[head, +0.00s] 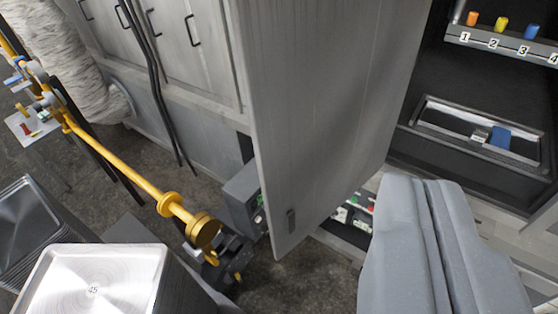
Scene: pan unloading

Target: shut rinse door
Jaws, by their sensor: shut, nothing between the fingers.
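The rinse door appears to be the large flat grey panel (305,110) in the middle of the head view.
A yellow pipe with a round end (205,230) is left of the panel, beside a grey box (242,192). Stacked metal pans (95,280) stand lower left. A numbered shelf (505,45) and a tray (470,125) are at right. Some dark floor shows below the panel.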

